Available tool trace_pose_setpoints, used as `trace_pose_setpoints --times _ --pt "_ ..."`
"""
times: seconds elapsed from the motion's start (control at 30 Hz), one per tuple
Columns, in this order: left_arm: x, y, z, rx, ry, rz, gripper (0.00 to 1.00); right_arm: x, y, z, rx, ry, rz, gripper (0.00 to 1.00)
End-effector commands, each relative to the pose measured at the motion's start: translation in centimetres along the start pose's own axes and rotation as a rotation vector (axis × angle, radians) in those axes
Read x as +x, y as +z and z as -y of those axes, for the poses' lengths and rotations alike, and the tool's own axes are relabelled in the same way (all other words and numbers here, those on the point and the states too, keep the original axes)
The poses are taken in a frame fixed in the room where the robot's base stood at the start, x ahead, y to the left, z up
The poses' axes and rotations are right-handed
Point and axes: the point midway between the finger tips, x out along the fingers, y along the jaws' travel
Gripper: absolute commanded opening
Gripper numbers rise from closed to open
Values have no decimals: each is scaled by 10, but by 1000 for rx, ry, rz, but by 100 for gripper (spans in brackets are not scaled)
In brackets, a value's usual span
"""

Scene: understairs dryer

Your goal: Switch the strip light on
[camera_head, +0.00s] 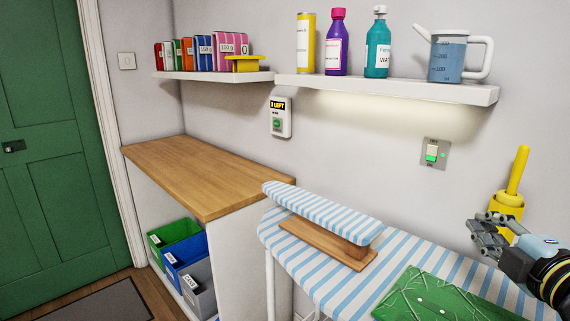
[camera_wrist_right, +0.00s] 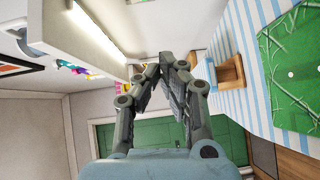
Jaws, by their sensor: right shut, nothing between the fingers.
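The strip light (camera_wrist_right: 98,32) shows as a bright lit bar under the shelf in the wrist view. In the head view its glow falls on the wall below the right shelf (camera_head: 390,90). A metal switch plate (camera_head: 434,153) is on the wall below that shelf, with a rocker whose lower part is green. A white box with a green button (camera_head: 281,118) and a "3 LEFT" label is on the wall further left. My right gripper (camera_head: 478,228) is shut and empty, below and right of the switch plate, touching nothing visible. My left gripper is out of view.
A striped ironing board (camera_head: 400,262) with a small sleeve board (camera_head: 325,217) and a green cloth (camera_head: 440,298) lies below. A yellow plunger-like thing (camera_head: 514,180) stands behind my right gripper. Bottles and a jug (camera_head: 452,55) stand on the shelf. A wooden counter (camera_head: 195,172) is clear.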

Motion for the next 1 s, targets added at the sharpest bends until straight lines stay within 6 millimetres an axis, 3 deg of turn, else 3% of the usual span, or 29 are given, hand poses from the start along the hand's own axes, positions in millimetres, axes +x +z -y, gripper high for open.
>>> trace_pose_setpoints --times 0.1,0.47,0.8,1.0 --pt "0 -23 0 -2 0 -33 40 -5 2 5 49 -24 30 0" --pt "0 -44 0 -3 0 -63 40 -44 10 42 373 -201 237 0" --pt "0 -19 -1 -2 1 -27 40 -121 -4 97 772 -484 521 0" --pt "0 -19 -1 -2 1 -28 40 -178 -25 122 964 -667 688 0"
